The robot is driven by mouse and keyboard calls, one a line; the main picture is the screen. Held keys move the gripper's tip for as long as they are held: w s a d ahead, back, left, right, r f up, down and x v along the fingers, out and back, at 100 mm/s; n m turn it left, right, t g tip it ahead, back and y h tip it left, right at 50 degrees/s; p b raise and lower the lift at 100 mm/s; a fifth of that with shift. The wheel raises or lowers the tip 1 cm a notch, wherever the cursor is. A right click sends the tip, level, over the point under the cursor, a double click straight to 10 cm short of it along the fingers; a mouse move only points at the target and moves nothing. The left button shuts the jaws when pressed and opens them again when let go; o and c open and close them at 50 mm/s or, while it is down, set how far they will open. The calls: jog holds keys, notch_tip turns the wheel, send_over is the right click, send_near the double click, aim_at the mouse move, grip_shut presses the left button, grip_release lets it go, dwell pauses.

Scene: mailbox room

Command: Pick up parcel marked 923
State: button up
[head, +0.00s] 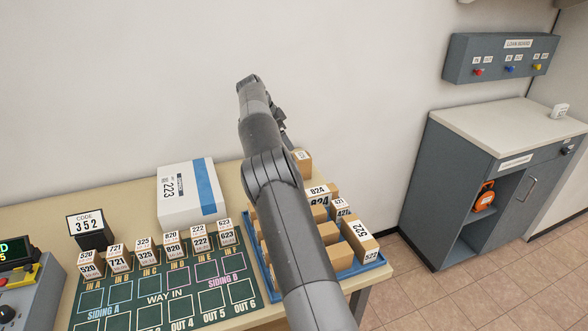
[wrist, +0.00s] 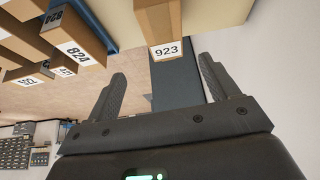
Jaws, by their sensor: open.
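The parcel marked 923 (wrist: 158,22) is a brown box with a white label, at the top middle of the wrist view. My gripper (wrist: 166,85) is open, its two fingers pointing toward the parcel, with the parcel beyond the fingertips and nothing between them. In the head view a brown box (head: 303,160) stands on the table behind the blue tray, partly hidden by my arm; its number is too small to read. The gripper's fingers are mostly hidden by the arm there.
A blue tray (head: 375,262) holds several brown parcels, including 824 and 522. A green board (head: 160,312) carries several small numbered boxes. A white box marked 223 (head: 187,192) stands behind it. A grey cabinet (head: 450,190) stands at the right, with floor between it and the table.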

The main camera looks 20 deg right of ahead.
jog(key=shift+w+a+f+m, duration=0.15)
jog(key=shift+w+f, duration=0.15)
jog(key=shift+f, duration=0.25)
jog(key=shift+w+a+f+m, duration=0.15)
jog(key=shift+w+f, duration=0.1)
jog(key=shift+f, duration=0.3)
jog(key=shift+d+f, duration=0.15)
jog(key=shift+f, duration=0.2)
jog(key=x, duration=0.5)
jog(key=shift+d, duration=0.1)
jog(key=x, duration=0.5)
jog(key=shift+s+f, duration=0.2)
jog(key=shift+f, duration=0.05)
jog(key=shift+f, duration=0.2)
jog(key=shift+c, duration=0.2)
jog(key=c, duration=1.4)
